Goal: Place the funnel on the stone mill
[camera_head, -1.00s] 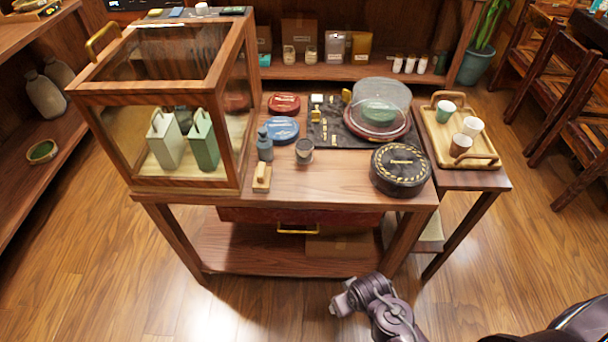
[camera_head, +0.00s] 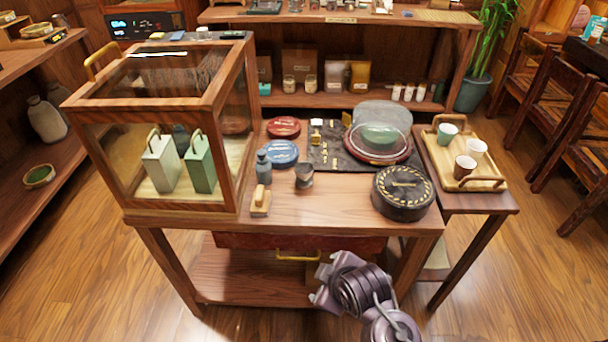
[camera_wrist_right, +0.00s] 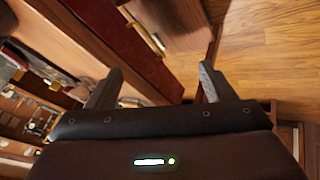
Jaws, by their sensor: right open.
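I cannot pick out a funnel or a stone mill with certainty in either view. A small dark cup-like piece (camera_head: 304,176) stands near the middle of the table's front half. My left gripper is not in view.
A wood-framed glass case (camera_head: 183,205) with two canisters fills the table's left. A cup tray (camera_head: 445,172) is right. The front-centre tabletop is partly clear.

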